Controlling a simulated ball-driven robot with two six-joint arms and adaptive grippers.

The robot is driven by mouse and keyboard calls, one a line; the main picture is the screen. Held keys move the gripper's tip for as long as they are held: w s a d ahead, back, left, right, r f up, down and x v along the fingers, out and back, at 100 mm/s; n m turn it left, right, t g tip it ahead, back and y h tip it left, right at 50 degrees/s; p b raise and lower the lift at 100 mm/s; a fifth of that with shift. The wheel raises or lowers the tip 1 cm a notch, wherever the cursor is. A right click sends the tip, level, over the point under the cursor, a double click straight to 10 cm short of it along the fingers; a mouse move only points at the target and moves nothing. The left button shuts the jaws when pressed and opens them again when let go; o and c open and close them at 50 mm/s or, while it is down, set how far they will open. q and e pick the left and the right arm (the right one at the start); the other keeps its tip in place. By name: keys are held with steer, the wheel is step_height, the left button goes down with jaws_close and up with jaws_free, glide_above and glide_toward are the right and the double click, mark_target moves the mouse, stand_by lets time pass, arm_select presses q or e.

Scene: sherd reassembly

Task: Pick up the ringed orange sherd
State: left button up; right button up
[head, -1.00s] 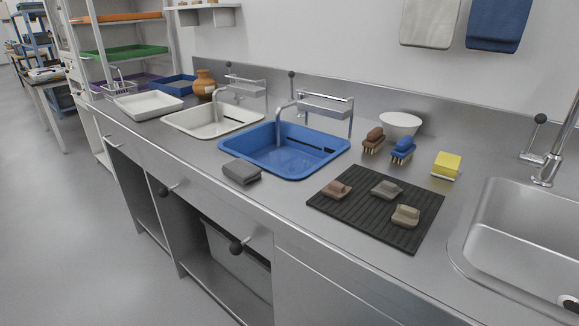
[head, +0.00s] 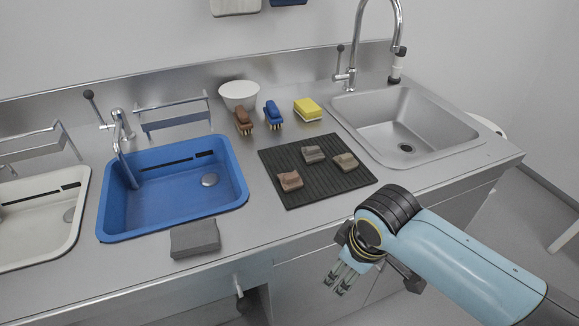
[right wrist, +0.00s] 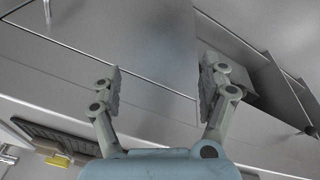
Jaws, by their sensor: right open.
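Three sherds lie apart on a black ribbed mat (head: 318,190) on the steel counter in the head view. The one at the left front is orange-brown (head: 290,181); I cannot make out a ring on it. A grey-brown sherd (head: 313,154) lies behind it, and a tan sherd (head: 345,162) lies to the right. My right gripper (head: 341,277) hangs in front of the counter's front edge, below and right of the mat, apart from the sherds. In the right wrist view its fingers (right wrist: 160,82) are spread and empty. My left gripper is not in view.
A blue basin (head: 172,187) is left of the mat, with a grey block (head: 195,238) in front. Two brushes (head: 244,120), a yellow sponge (head: 308,109) and a white bowl (head: 239,95) stand behind. A steel sink (head: 400,125) with a tall tap is at right.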

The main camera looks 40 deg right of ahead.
steer(key=w+r+n+p, duration=0.3)
steer(key=r, duration=1.2)
steer(key=n+g+y, duration=0.1)
steer(key=n+g, duration=0.1)
steer(key=n, duration=0.8)
glide_toward(292, 174)
steer(key=f, duration=0.3)
steer(key=shift+s+f, duration=0.35)
steer(key=f, duration=0.4)
steer(key=w+f, duration=0.1)
steer(key=shift+f, duration=0.4)
steer(key=shift+s, duration=0.1)
steer(key=c, duration=1.4)
